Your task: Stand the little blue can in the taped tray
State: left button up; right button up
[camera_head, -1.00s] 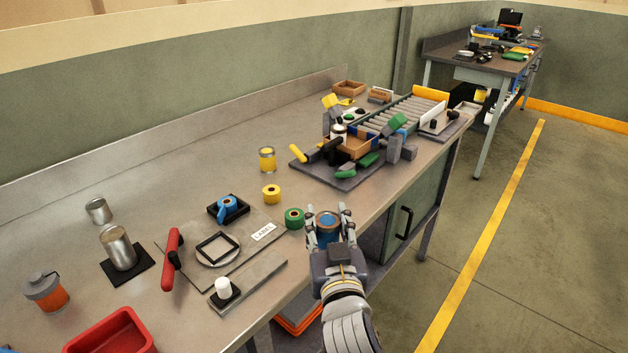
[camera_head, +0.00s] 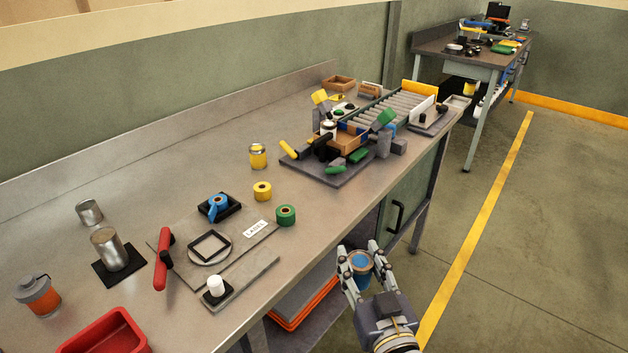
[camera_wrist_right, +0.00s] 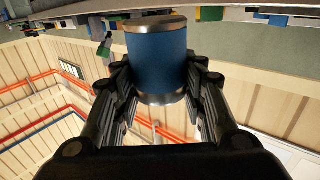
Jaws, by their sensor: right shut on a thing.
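The little blue can (camera_head: 361,263) is between the fingers of my right gripper (camera_head: 359,251), which is shut on it. The gripper holds it off the bench's front edge, above the floor side. In the right wrist view the blue can (camera_wrist_right: 156,58), with silver ends, is gripped between both dark fingers (camera_wrist_right: 157,75). A small wooden tray with blue along its edges (camera_head: 350,142), apparently the taped tray, sits at the near end of the roller conveyor. It is farther back on the bench than my gripper, and clutter partly hides it. My left gripper is not in view.
Grey and green blocks (camera_head: 384,145) and a black-handled tool crowd the tray. A yellow can (camera_head: 257,156), a yellow roll (camera_head: 262,191) and a green roll (camera_head: 286,215) stand nearer on the bench (camera_head: 320,213). The space beyond the bench's front edge is open.

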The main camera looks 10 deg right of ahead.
jog(key=w+a+r+h, duration=0.1)
jog(key=w+a+r, duration=0.3)
jog(key=w+a, duration=0.2)
jog(key=shift+w+r+m, duration=0.3)
jog(key=shift+w+m, duration=0.1)
jog(key=shift+w, duration=0.75)
jog(key=w+d, duration=0.2)
jog(key=w, duration=0.2)
jog(key=w+d+f+p, duration=0.1)
jog(key=w+d, duration=0.1)
jog(key=w, duration=0.2)
jog(key=w+d+p, duration=0.1)
jog(key=w+d, duration=0.2)
jog(key=w, duration=0.2)
jog(key=shift+f, duration=0.15)
jog(key=shift+w+d, duration=0.25)
jog(key=shift+w, duration=0.2)
notch_tip(320, 180, down, 3)
jog(key=shift+w+r, duration=0.15)
jog(key=shift+r, duration=0.05)
jog(key=shift+f, duration=0.35)
jog(key=shift+f, duration=0.1)
